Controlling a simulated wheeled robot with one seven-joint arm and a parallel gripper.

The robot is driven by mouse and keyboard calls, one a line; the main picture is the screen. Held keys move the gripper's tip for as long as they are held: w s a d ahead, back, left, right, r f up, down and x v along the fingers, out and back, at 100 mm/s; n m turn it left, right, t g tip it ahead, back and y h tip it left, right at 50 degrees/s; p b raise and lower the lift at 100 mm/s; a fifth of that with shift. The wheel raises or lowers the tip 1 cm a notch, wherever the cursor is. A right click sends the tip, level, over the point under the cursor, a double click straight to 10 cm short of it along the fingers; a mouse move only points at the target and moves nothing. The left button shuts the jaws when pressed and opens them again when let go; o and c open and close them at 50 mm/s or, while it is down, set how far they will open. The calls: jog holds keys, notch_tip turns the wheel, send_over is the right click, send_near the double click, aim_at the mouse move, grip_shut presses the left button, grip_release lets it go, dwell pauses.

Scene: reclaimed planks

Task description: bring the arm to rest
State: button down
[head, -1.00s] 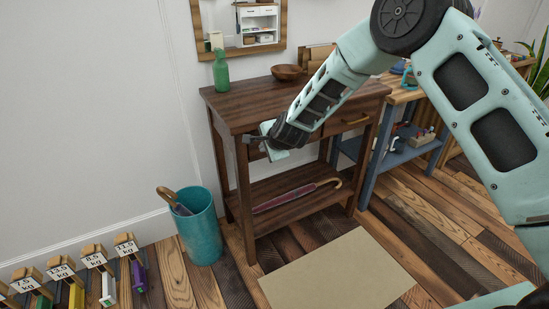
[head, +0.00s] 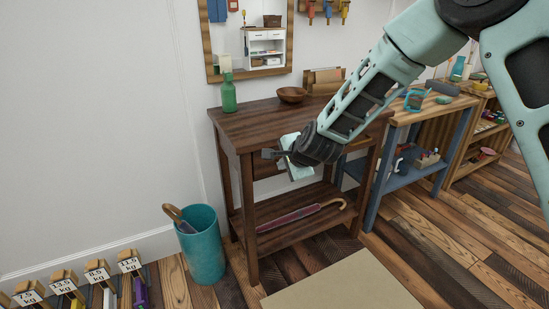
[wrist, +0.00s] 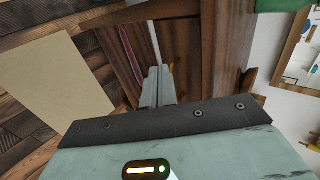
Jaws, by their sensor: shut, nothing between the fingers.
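My gripper (head: 270,154) is shut and empty, in front of the dark wooden console table (head: 262,121), a little below its top edge. My pale green arm reaches in from the upper right of the head view and hides part of the table's drawer front. In the wrist view my gripper's narrow grey fingers (wrist: 158,88) show together at the centre, with the table's wood (wrist: 228,45) close behind and to the right.
A green bottle (head: 228,94) and a wooden bowl (head: 292,94) stand on the tabletop. An umbrella (head: 290,216) lies on the lower shelf. A teal bin (head: 203,245) stands left, a beige mat (head: 345,285) in front. A blue workbench (head: 374,188) stands right.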

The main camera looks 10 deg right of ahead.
jog(key=s+a+r+n+g+y, duration=0.1)
jog(key=s+a+r+n+g, duration=0.2)
jog(key=s+n, duration=0.55)
jog(key=s+a+r+n+g, duration=0.2)
jog(key=s+a+r+n, duration=0.15)
jog(key=s, duration=0.95)
jog(key=s+d+r+n+g+h, duration=0.15)
jog(key=s+d+n, duration=0.3)
jog(key=s, duration=0.55)
jog(key=s+d+r+n+g+h, duration=0.15)
jog(key=s+d+n, duration=0.35)
jog(key=s, duration=0.5)
notch_tip(320, 180, up, 13)
jog(key=a+p, duration=0.1)
jog(key=p, duration=1.3)
jog(key=shift+w+r+g, duration=0.15)
jog(key=shift+w+g, duration=0.25)
jog(key=shift+a, duration=0.1)
